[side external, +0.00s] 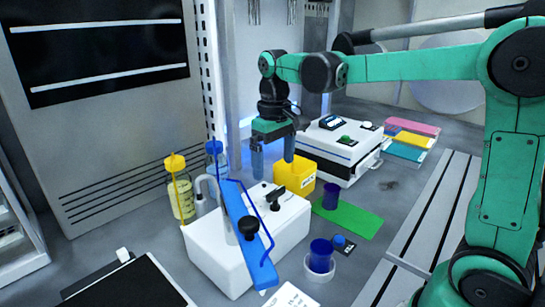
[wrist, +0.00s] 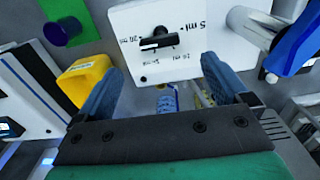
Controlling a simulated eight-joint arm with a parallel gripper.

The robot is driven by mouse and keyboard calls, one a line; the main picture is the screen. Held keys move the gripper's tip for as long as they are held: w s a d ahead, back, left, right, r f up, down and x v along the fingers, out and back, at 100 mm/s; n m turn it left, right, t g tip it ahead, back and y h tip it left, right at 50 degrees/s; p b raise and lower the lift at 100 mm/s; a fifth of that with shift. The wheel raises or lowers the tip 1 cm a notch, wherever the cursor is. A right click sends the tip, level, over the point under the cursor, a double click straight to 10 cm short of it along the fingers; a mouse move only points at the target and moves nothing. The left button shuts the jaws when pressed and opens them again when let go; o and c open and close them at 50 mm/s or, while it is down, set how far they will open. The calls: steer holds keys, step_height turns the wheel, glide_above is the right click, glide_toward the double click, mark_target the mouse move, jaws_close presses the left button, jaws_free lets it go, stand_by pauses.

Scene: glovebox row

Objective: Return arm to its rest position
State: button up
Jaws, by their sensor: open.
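My gripper (side external: 273,162) is open, with its two blue fingers pointing down and apart in the side external view. It hangs behind the white dispenser (side external: 215,254), near the yellow bin (side external: 296,177). In the wrist view my gripper (wrist: 160,80) has nothing held between its fingers. The dispenser (wrist: 187,45) lies ahead of the fingers there, with its black knob (wrist: 160,42) and volume markings showing. I cannot tell the exact gap between the fingers and the dispenser or bin.
One blue cup (side external: 330,196) stands on a green mat (side external: 352,221); another (side external: 320,255) sits in a round dish. Bottles (side external: 183,205), a white instrument (side external: 333,150) and coloured trays (side external: 408,140) surround the gripper. Open room lies above.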

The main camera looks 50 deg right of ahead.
steer(key=shift+s, duration=0.1)
steer(key=shift+s+a+r+t, duration=0.1)
steer(key=shift+s+a+t, duration=0.1)
steer(key=shift+s+t, duration=0.1)
steer(key=s+a+f+t, duration=0.3)
steer(key=s+t, duration=0.3)
steer(key=s, duration=0.1)
steer(key=shift+a+t, duration=0.3)
